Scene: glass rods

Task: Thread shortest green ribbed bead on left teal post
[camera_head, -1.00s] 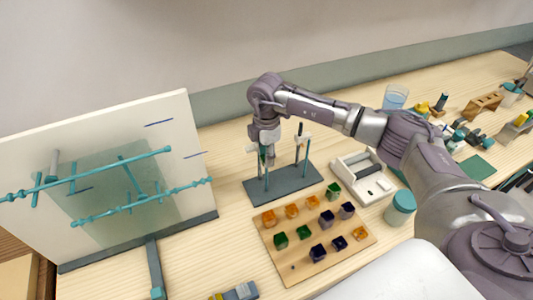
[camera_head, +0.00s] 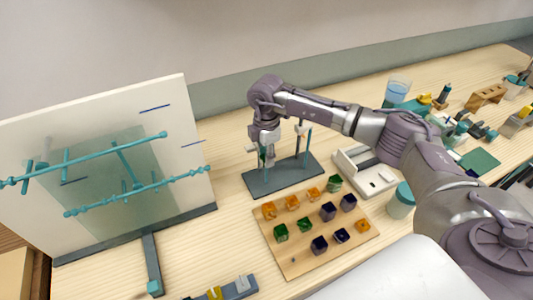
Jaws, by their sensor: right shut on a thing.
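A dark grey base (camera_head: 284,180) carries upright teal posts. The right post (camera_head: 308,147) shows clearly. The left post (camera_head: 267,163) is mostly hidden behind my right gripper. My right gripper (camera_head: 264,154) points down at the left post and is shut, with a small green bead (camera_head: 262,157) at its fingertips. The bead's ribs and the exact fit around the post are too small to tell. Several cubes of green glass stand on the wooden board, among them a front green one (camera_head: 280,232) and a back green one (camera_head: 334,183). My left gripper is out of view.
The wooden board (camera_head: 298,262) with orange, green and dark purple pieces lies in front of the base. A white panel (camera_head: 195,120) with teal rods stands at left. A white device (camera_head: 372,178) and a teal-lidded jar (camera_head: 401,198) stand at right.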

